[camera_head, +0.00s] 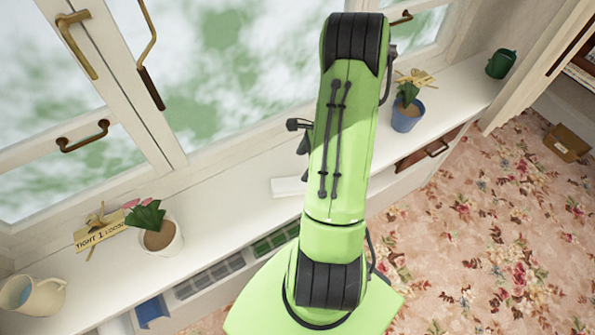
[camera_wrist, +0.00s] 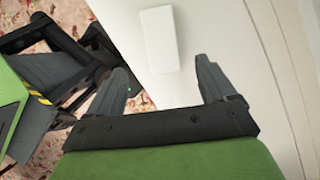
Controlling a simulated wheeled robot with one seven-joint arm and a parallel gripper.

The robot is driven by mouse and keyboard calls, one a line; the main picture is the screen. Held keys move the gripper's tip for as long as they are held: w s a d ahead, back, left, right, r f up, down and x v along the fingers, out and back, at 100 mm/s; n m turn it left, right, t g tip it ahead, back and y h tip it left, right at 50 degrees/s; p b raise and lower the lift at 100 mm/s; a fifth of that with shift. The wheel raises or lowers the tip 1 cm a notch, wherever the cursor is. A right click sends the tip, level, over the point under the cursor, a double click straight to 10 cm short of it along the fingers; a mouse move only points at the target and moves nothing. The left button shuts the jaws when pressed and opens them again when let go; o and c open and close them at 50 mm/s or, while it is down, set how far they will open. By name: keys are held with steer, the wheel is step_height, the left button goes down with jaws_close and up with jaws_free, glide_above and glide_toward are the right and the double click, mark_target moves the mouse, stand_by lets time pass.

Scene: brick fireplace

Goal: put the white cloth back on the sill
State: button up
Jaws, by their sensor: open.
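The white cloth (camera_head: 288,187) shows as a small flat pale piece on the white sill (camera_head: 225,205), just left of my arm; the arm hides part of it. In the wrist view, a folded white rectangle (camera_wrist: 160,40), which looks like the cloth, lies on the pale sill surface (camera_wrist: 225,35). It is just beyond my gripper (camera_wrist: 161,66), roughly in line with the gap between the fingers. My gripper is open, with nothing seen between the fingers. In the head view my green arm mostly hides the gripper.
A blue pot (camera_head: 407,116) and a dark green pot (camera_head: 501,64) stand right. Windows with handles (camera_head: 82,137) rise behind. Floral carpet (camera_head: 480,225) lies in front.

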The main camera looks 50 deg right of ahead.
steer(key=w+a+r+n+h, duration=0.1)
steer(key=w+a+r+n, duration=0.1)
steer(key=a+r+n, duration=0.5)
steer(key=w+a+r+n+h, duration=0.15)
steer(key=a+r+n, duration=0.3)
steer(key=r, duration=0.55)
steer(key=s+a+r+n+t+h, duration=0.1)
steer(key=s+a+r+n+t, duration=0.1)
steer(key=s+a+r+n, duration=0.7)
steer(key=s+a+n, duration=0.2)
steer(key=a+n, duration=0.1)
steer(key=n, duration=0.2)
steer(key=shift+s+r+t, duration=0.3)
steer(key=shift+s+r, duration=0.1)
